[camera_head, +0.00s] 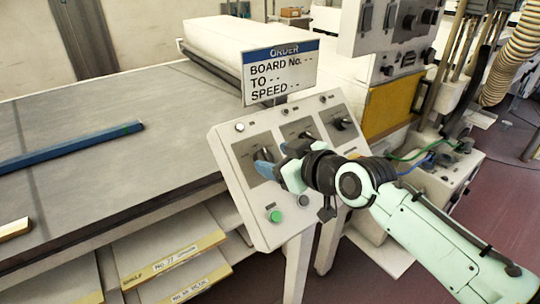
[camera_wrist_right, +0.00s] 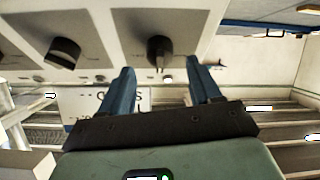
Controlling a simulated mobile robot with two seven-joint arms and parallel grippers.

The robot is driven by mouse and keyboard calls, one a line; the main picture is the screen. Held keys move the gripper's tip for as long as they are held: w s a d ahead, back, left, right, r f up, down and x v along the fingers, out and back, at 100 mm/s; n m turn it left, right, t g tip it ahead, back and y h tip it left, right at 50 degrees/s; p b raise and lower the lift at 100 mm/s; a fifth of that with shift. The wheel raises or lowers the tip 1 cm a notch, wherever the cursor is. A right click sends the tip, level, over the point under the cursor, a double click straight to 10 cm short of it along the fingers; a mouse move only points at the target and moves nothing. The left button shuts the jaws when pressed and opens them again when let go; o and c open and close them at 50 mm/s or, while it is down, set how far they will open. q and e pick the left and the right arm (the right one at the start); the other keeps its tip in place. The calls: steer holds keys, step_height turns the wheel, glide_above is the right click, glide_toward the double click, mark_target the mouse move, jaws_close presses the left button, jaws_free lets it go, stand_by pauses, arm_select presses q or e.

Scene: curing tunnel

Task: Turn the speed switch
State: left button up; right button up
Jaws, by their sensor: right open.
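A slanted light-grey control panel (camera_head: 250,195) stands in the middle of the head view with several rotary switches. Its labels are too small to read, so I cannot tell which is the speed switch. My right gripper (camera_head: 277,153) is in front of the panel's left and middle switches and partly hides them. In the right wrist view its two blue fingers (camera_wrist_right: 163,82) are apart and empty. A dark knob (camera_wrist_right: 160,48) shows between them, seemingly beyond the tips; contact is not clear. A second dark knob (camera_wrist_right: 62,52) is to the left. My left gripper is out of view.
An order sign (camera_head: 280,70) reading BOARD No., TO and SPEED with dashes stands behind the panel. A green button (camera_head: 274,216) is low on the panel. A wide grey table (camera_head: 90,190) with a blue bar (camera_head: 70,147) lies left. A machine cabinet (camera_head: 395,105) and hoses are right.

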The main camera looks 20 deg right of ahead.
mark_target(264, 156)
steer(key=shift+x, duration=1.45)
